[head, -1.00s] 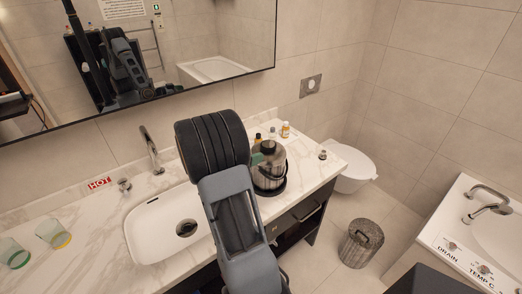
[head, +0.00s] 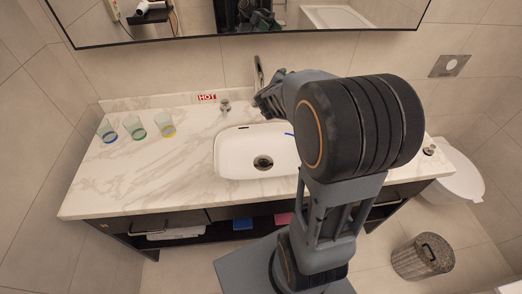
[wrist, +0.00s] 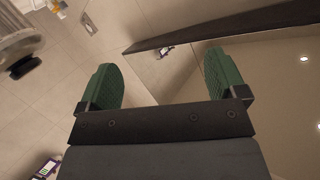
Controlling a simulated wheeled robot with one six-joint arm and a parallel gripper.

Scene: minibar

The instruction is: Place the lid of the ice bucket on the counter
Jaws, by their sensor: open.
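The ice bucket and its lid cannot be made out in the head view now; my arm covers the counter's right part. The marble counter (head: 190,155) runs along the wall. My gripper (head: 268,100) is partly hidden behind my arm, raised near the tap above the sink. In the wrist view my gripper (wrist: 164,78) is open, its two green fingers wide apart with nothing between them. A blurred grey round object (wrist: 18,45) with a dark knob-like part is cut off at upper left; I cannot tell what it is.
A white sink (head: 240,160) and tap (head: 258,75) are mid-counter. Several tinted glasses (head: 135,127) stand at the left. The counter between glasses and sink is clear. A mirror (head: 230,22) hangs above. A bin (head: 422,257) and toilet (head: 462,175) are at right.

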